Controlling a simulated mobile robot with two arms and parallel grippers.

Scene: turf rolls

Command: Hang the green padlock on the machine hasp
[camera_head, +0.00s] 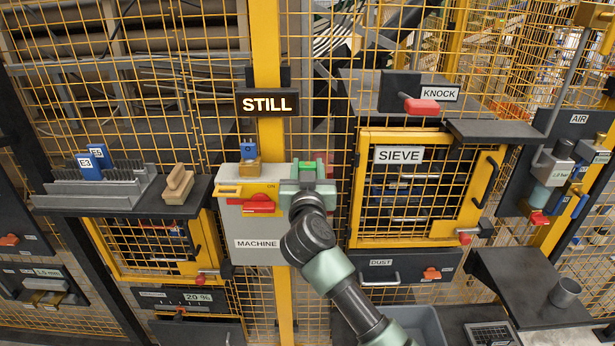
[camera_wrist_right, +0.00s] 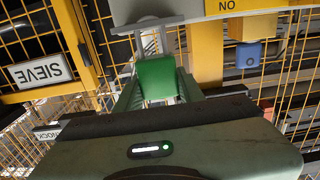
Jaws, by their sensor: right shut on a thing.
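The green padlock (camera_head: 307,167) is in my right gripper (camera_head: 307,181), in front of the right part of the grey machine box (camera_head: 255,222). In the right wrist view the green padlock (camera_wrist_right: 157,78) sits between the two fingers, with a grey shackle at its top. A grey bracket (camera_wrist_right: 150,24), seemingly the hasp, is right at the shackle. I cannot tell whether the shackle is through it. The box has a red handle (camera_head: 258,205) beside the gripper. My left gripper is not in view.
A sign reads STILL (camera_head: 267,103). The SIEVE door (camera_head: 408,195) is to the right. A shelf to the left holds a grey rack (camera_head: 95,192) and a wooden brush (camera_head: 178,184).

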